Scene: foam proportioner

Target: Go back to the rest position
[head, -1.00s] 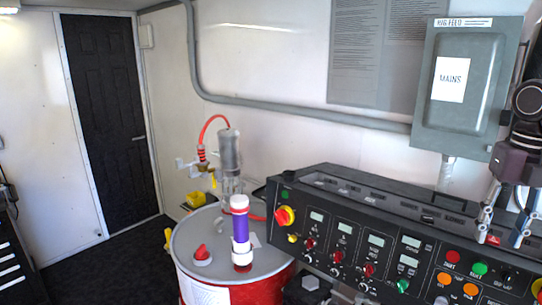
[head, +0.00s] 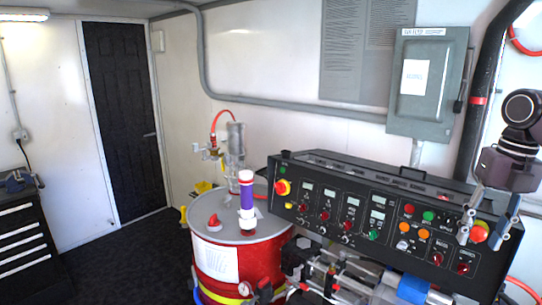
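My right gripper (head: 480,238) is at the right edge of the head view, pointing down, with its two fingers spread apart. Nothing shows held in it. It overlaps the right end of the black control panel (head: 340,230), in front of a red knob there; I cannot tell how far it is from the panel. My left gripper is not in view.
A red drum (head: 262,250) with a grey lid stands left of the panel, with a purple-and-white tube and a pump on top. Hoses and fittings lie below the panel. A grey electrical box (head: 427,112) is on the wall. Open floor (head: 130,255) lies left, beside a black tool chest (head: 28,240).

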